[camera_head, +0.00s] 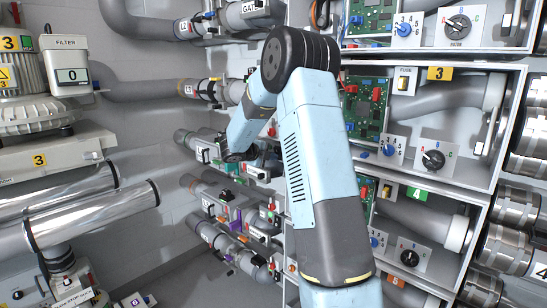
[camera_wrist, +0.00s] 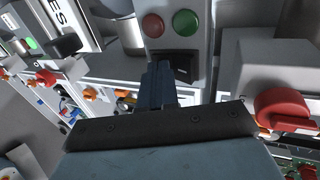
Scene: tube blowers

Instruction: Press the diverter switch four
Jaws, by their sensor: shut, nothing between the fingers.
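In the wrist view my gripper (camera_wrist: 160,72) is shut and empty, its dark fingers pointing at a grey switch panel (camera_wrist: 180,15). The panel carries a black switch (camera_wrist: 181,66), with a red button (camera_wrist: 153,25) and a green button (camera_wrist: 185,22) above it. The fingertips appear just left of the black switch and overlap its housing; I cannot tell whether they touch it. No number is readable on this panel, so I cannot tell whether it is diverter four. In the head view my arm reaches toward the pipes at the back, and the fingertips cannot be made out.
In the head view, grey pipes (camera_head: 155,90) with valves line the back wall. A rack with dials and a green 4 label (camera_head: 417,193) stands right. In the wrist view, a red knob (camera_wrist: 282,108) lies right of my gripper and orange-handled parts (camera_wrist: 85,94) lie left.

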